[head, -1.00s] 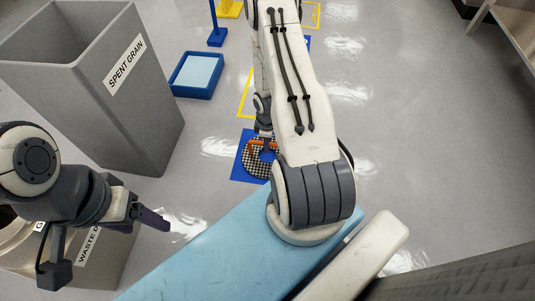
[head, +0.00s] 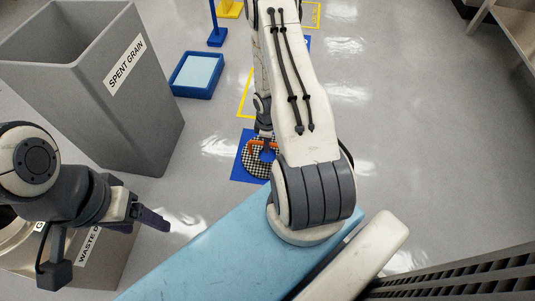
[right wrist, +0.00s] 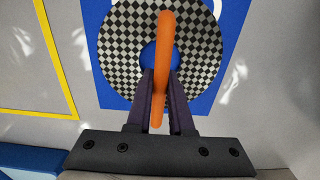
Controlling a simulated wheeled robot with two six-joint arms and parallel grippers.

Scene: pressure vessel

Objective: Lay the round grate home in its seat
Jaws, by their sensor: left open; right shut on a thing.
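The round grate (head: 249,163) is a black-and-white checkered ring with an orange bar handle (right wrist: 165,35) across its centre hole. In the head view it is over a blue mat (head: 240,175) on the floor, partly hidden by my right arm. The right wrist view shows the grate (right wrist: 205,40) over the blue mat (right wrist: 205,98); I cannot tell whether it touches it. My right gripper (right wrist: 161,78) is shut on the orange handle. My left gripper (head: 153,221) is open and empty at the left, well away from the grate. I cannot make out the seat.
A tall grey spent grain bin (head: 125,110) and a waste bin (head: 97,250) stand at the left. A blue tray (head: 196,75) and a blue post (head: 216,36) are farther back. A dark slotted structure (head: 480,275) fills the lower right. Floor right of my arm is clear.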

